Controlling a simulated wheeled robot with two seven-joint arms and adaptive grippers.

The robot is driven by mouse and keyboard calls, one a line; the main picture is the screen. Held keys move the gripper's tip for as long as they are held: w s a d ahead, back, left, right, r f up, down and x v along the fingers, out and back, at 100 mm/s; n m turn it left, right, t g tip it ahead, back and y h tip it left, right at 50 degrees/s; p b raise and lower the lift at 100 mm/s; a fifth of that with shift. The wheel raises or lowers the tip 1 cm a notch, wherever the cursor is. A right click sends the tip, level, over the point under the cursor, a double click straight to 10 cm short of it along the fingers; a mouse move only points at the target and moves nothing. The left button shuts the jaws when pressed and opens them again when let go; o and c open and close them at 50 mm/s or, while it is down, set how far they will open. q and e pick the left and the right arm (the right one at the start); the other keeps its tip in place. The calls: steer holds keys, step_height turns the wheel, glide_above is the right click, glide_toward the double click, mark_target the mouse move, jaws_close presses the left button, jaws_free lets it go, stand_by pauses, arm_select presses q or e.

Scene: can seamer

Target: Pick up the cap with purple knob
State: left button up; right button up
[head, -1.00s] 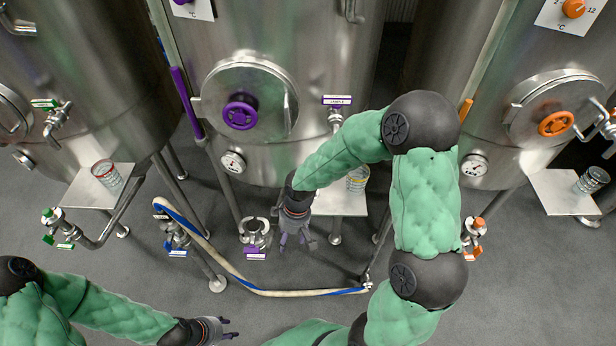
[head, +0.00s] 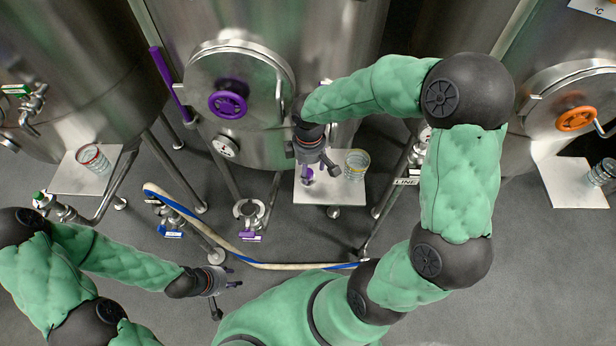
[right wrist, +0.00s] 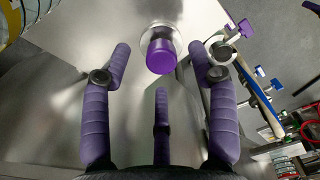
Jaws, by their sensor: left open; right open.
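The cap with purple knob (head: 308,175) sits on the pale metal shelf (head: 326,198) below the purple-wheeled tank. In the right wrist view the purple knob (right wrist: 162,57) rises from a round silvery cap base. My right gripper (head: 320,165) is open above the shelf. In the right wrist view its fingers (right wrist: 160,74) show the knob ahead, between the two outer fingertips, with the third finger below it; I see no contact. In the head view the gripper partly covers the cap. My left gripper (head: 236,292) is open and empty over the floor at lower left.
The tank door with the purple wheel (head: 228,104) is behind. A purple-tagged valve (head: 250,212) and a blue-striped hose (head: 290,266) lie left and below. A red-rimmed can (head: 93,158) stands on the left shelf.

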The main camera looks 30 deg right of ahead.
mark_target(312, 178)
step_height(312, 178, down, 4)
steer(key=shift+w+a+b, duration=0.1)
steer(key=shift+w+b, duration=0.05)
steer(key=shift+b, duration=0.4)
steer(key=shift+r, duration=0.1)
steer(key=shift+c, duration=0.3)
jaws_close()
steer(key=shift+r, duration=0.1)
